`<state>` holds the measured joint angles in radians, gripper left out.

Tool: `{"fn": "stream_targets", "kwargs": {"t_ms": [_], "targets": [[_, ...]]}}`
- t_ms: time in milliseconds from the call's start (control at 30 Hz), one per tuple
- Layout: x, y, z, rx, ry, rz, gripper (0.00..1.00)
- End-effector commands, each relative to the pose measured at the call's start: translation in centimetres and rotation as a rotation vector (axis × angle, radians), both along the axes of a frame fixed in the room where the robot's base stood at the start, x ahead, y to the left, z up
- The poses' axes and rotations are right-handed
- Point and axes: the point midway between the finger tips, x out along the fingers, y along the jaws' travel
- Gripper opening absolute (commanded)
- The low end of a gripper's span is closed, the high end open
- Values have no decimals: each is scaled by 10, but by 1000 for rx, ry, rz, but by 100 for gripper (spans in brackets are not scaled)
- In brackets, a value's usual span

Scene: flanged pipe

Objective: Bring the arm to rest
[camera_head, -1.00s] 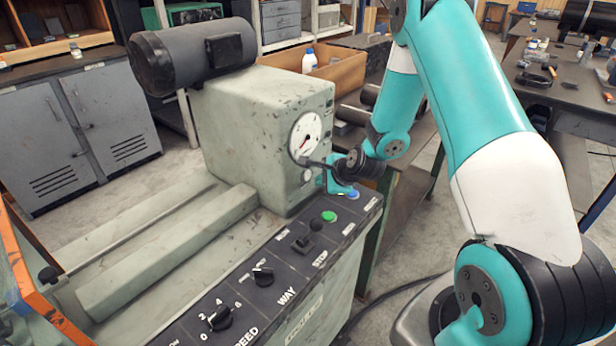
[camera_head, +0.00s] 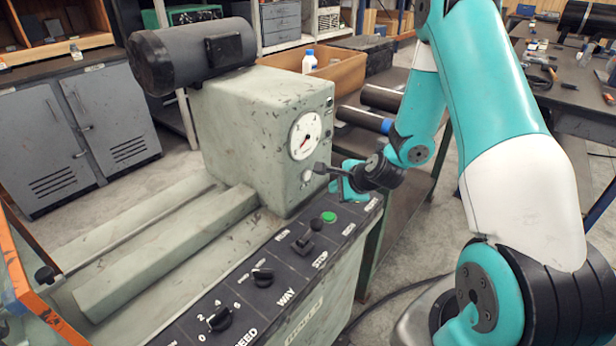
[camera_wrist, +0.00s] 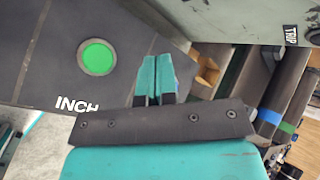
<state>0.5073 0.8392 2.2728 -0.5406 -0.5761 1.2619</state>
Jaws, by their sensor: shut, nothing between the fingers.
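My gripper (camera_head: 338,184) is teal with a black wrist, and it hangs over the far end of the machine's control panel (camera_head: 290,256). In the wrist view its two teal fingers (camera_wrist: 156,68) are pressed together with nothing between them. The green button (camera_head: 329,217) is in front of the gripper in the head view. In the wrist view the green button (camera_wrist: 97,57) is left of the fingers, beside the INCH label. The fingers look apart from the panel, but I cannot tell the exact height.
The machine's housing (camera_head: 250,145) with its dial gauge (camera_head: 305,134) stands left of my gripper. Dark pipes (camera_head: 366,118), one with a blue band, lie on a bench behind my arm. A cardboard box (camera_head: 335,72) sits further back. Knobs rise from the near panel.

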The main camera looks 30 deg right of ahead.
Motion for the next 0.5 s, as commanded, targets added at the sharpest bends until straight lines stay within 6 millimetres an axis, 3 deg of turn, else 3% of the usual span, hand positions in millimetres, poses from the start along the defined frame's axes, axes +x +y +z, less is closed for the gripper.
{"fn": "stream_targets", "kwargs": {"t_ms": [367,467,500], "targets": [[1,3,3,-6,0,16,0],[3,23,20,-45,0,124,0],[3,38,32,-75,0,204,0]]}}
